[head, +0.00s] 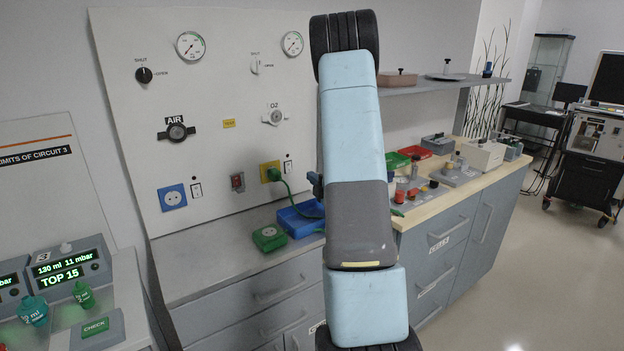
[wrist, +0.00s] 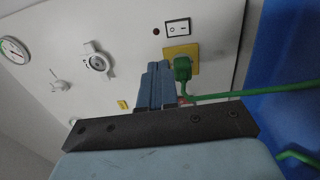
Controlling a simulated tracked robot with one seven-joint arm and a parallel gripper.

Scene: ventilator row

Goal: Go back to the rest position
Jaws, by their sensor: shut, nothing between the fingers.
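My gripper (wrist: 155,68) is shut and empty in the wrist view, its blue-grey fingers pressed together and pointing at the wall panel. A green plug (wrist: 183,68) sits in the yellow socket (wrist: 194,52) just right of the fingertips; nothing shows between the fingers. In the head view my arm stands upright across the middle, and only a small dark part of the gripper shows at its left edge. There the green plug (head: 271,174) is in the yellow socket (head: 264,168), and its green cable runs down towards a blue tray (head: 291,222).
The white panel (head: 220,100) carries gauges, knobs and a blue socket (head: 172,197). A green box (head: 269,237) stands on the grey counter. Right of my arm, a wooden worktop (head: 475,181) holds trays and small parts below a shelf (head: 440,84). Open floor (head: 550,270) lies at right.

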